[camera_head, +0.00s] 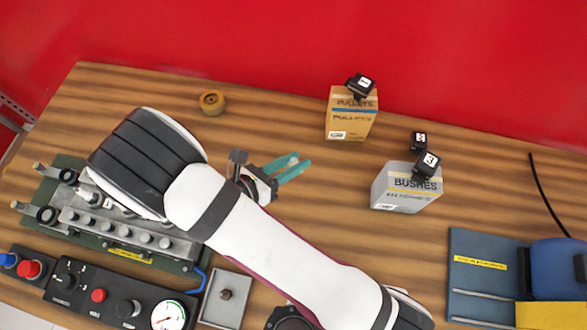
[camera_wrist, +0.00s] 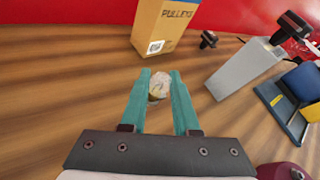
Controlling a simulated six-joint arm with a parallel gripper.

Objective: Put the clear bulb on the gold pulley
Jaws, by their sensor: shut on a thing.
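My gripper (camera_head: 302,161) has teal fingers and hangs over the middle of the wooden table. In the wrist view its fingers (camera_wrist: 160,76) are shut on the clear bulb (camera_wrist: 159,87), a small pale, see-through thing with a yellowish tint near its lower end. The bulb cannot be made out in the head view. The gold pulley (camera_head: 212,103) is a small round brown-gold wheel with a dark centre, lying near the back left of the table. It is apart from my gripper, to its upper left in the head view, and is not in the wrist view.
A pulleys box (camera_head: 350,120) and a grey bushes box (camera_head: 405,190) stand right of my gripper, with black tagged pieces by them. An engine trainer (camera_head: 125,235), gauge panel (camera_head: 110,300) and grey tray (camera_head: 225,300) lie front left. The table around the pulley is clear.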

